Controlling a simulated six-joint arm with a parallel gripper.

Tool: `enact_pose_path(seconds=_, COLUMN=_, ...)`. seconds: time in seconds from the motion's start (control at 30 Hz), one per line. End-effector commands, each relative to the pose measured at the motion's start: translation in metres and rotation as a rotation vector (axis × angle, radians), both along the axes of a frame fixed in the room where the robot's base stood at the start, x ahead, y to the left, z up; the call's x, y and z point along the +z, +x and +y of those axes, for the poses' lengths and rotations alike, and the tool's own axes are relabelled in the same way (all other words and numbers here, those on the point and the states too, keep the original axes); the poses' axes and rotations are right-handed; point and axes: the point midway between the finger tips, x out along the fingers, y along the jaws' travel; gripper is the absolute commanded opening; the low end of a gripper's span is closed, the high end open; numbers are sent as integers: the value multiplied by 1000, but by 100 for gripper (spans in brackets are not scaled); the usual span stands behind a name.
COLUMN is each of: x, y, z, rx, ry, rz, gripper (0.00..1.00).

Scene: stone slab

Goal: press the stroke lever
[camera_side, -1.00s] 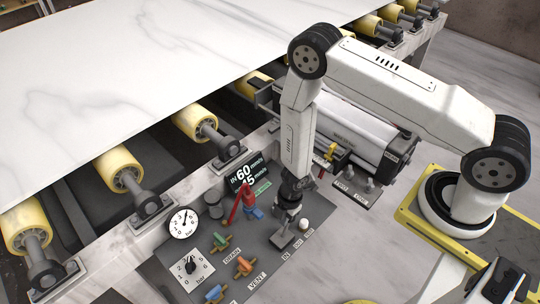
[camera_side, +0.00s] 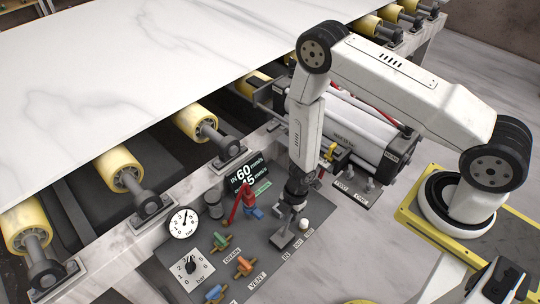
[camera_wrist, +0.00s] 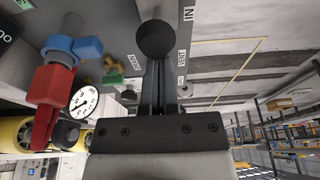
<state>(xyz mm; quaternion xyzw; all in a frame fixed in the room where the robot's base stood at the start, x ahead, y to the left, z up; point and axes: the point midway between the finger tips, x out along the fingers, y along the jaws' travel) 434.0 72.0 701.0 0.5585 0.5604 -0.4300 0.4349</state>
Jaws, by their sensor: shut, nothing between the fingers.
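A round dark knob (camera_wrist: 155,38), which looks like the end of the stroke lever, fills the top middle of the wrist view. In the side view, a grey lever-like part (camera_side: 282,239) stands on the control panel (camera_side: 262,289) beside the IN, MID and OUT labels. My gripper (camera_side: 290,212) points down just above that part. Its fingers (camera_wrist: 158,72) are together and empty, and they reach toward the knob in the wrist view. The frames do not show whether they touch it. The lever's base is partly hidden.
A white cylinder unit (camera_side: 360,135) lies behind.

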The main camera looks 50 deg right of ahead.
Motion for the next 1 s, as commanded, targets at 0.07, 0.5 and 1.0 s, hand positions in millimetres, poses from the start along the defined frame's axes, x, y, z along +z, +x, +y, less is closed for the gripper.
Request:
enact_pose_path(seconds=0.07, x=-1, y=0, z=-8, rx=-13, ry=-25, rz=5, gripper=0)
enact_pose_path(seconds=0.5, x=3, y=0, z=4, rx=-10, ry=-20, rz=3, gripper=0)
enact_pose_path(seconds=1.0, x=25, y=1, z=29, rx=-4, ry=-1, rz=-1, gripper=0)
